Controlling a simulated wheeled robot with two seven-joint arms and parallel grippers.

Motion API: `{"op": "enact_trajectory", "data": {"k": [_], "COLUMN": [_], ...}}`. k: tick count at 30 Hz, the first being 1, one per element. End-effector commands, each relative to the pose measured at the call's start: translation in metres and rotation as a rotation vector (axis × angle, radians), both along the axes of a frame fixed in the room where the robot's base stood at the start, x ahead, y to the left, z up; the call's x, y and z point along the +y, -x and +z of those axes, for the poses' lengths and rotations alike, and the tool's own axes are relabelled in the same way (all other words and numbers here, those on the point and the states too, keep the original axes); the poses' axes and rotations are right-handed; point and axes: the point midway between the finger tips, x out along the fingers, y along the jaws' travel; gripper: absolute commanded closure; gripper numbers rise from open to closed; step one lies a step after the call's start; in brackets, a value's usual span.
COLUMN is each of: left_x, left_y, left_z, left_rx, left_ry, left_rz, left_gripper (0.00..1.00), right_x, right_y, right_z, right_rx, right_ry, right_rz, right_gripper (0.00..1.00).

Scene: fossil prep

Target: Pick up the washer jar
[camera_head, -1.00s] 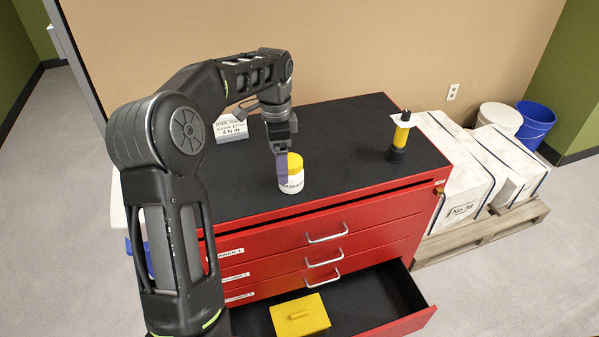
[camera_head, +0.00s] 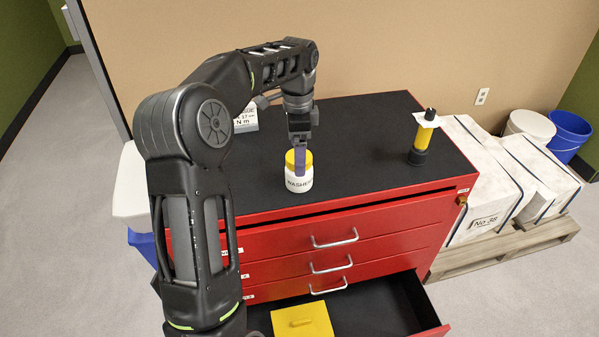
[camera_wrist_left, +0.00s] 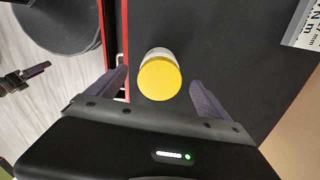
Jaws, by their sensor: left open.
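My left gripper (camera_head: 300,165) points down at the jar, one purple finger overlapping the lid in the head view. In the left wrist view, the yellow lid (camera_wrist_left: 160,79) lies between the two spread fingers of my left gripper (camera_wrist_left: 158,90), with gaps on both sides. A small dark part with purple finger-like pieces at that view's left edge looks like my right gripper (camera_wrist_left: 30,76); its opening is unclear.
A labelled sign (camera_head: 246,120) stands behind my arm. The bottom drawer (camera_head: 375,305) is open, with a yellow block (camera_head: 302,320) inside. White blocks (camera_head: 480,185) sit on a pallet.

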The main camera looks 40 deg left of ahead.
Motion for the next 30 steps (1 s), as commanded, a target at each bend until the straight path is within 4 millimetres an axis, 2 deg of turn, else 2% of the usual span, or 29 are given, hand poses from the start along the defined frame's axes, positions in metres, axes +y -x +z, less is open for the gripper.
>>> {"op": "enact_trajectory", "data": {"k": [6,17,25,30], "left_x": [0.0,0.0,-0.001,0.0], "left_y": [0.0,0.0,0.0,0.0], "left_z": [-0.021,-0.026,-0.063,-0.074], "left_rx": [0.001,0.002,0.004,0.001], "left_ry": [0.001,0.001,0.001,0.001], "left_rz": [0.0,0.0,0.0,0.0], "left_gripper": [0.09,0.09,0.09,0.09], "right_x": [0.0,0.0,0.0,0.0], "right_y": [0.0,0.0,0.0,0.0], "right_z": [0.0,0.0,0.004,0.005], "right_rx": [0.0,0.0,0.0,0.0], "right_ry": [0.0,0.0,0.0,0.0], "right_rz": [0.0,0.0,0.0,0.0], "right_gripper": [0.1,0.1,0.1,0.1]}}
